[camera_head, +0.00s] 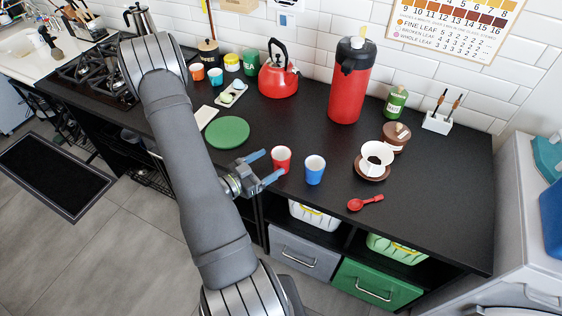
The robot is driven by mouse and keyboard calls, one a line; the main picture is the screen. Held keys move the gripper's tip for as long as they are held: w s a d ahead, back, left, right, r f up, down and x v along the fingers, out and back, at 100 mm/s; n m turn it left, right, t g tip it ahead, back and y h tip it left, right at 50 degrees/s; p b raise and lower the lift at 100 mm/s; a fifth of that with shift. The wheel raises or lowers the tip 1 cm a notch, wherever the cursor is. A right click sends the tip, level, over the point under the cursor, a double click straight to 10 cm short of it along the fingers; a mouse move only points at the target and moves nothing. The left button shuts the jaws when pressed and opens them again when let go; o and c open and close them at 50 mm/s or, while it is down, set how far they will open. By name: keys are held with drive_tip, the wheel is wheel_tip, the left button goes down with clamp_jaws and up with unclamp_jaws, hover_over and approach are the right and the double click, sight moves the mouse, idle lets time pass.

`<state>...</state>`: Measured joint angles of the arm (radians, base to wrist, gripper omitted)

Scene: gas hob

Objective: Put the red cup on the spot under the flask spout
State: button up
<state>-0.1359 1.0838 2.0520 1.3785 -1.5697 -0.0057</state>
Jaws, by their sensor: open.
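The red cup (281,160) stands upright on the dark counter near its front edge. My gripper (268,166) is open just to the left of the red cup, with its blue-grey fingers pointing at it. The far finger ends close to the cup's left side; I cannot tell whether it touches. The tall red flask (350,82) stands at the back of the counter against the tiled wall, with a black top and spout. The counter in front of the flask looks bare.
A blue cup (315,170) stands right of the red cup. A white dripper (377,157) on a brown saucer and a red spoon (365,202) lie further right. A red kettle (278,74) and green plate (227,132) are to the left. The counter between the red cup and flask is clear.

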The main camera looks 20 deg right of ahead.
sight(274, 164)
drive_tip(key=d, duration=0.4)
drive_tip(key=shift+w+f, duration=0.25)
drive_tip(key=shift+f, duration=0.05)
drive_tip(key=shift+w+d, duration=0.2)
drive_tip(key=shift+d, duration=0.3)
drive_tip(key=c, duration=1.2)
drive_tip(key=shift+a+r, duration=0.1)
